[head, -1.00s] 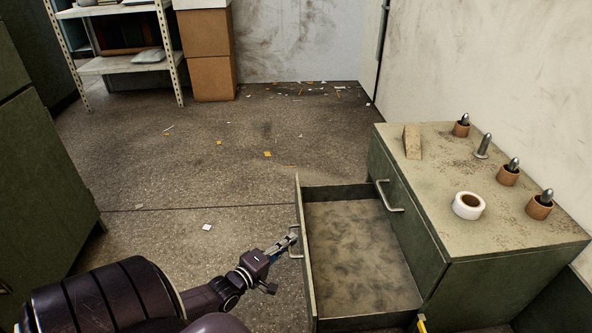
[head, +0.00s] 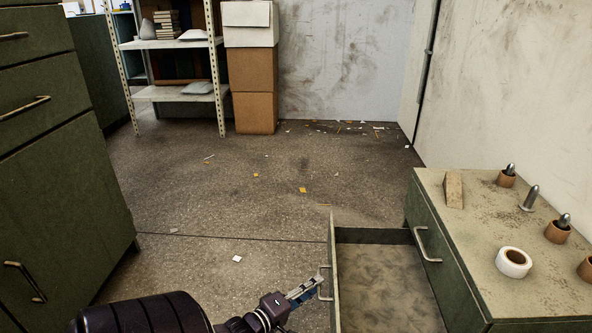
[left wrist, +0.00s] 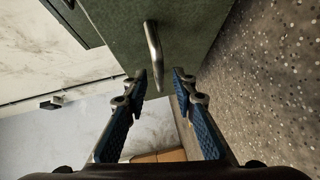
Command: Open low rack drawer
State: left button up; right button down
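The low rack drawer (head: 385,285) is pulled out of the low green cabinet (head: 455,262) at the right, and its visible inside is empty. Its front panel faces left and carries a metal bar handle (head: 325,283). My left gripper (head: 312,287) is at this handle in the head view. In the left wrist view my left gripper (left wrist: 161,78) is open, its blue-padded fingers apart. The handle (left wrist: 153,50) lies ahead, with its near end between the fingertips and no finger clearly closed on it. My right gripper is not in view.
A second handle (head: 427,245) is on the cabinet's closed front. A tape roll (head: 514,262) and a wooden wedge (head: 453,190) are on the cabinet top. A green drawer unit (head: 60,190) stands left. The floor (head: 220,200) between is mostly clear, with paper scraps.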

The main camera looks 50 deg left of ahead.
pick_arm(q)
jog(key=s+r, duration=0.1)
jog(key=s, duration=0.8)
jog(key=shift+s+d+r, duration=0.15)
jog(key=shift+d, duration=0.3)
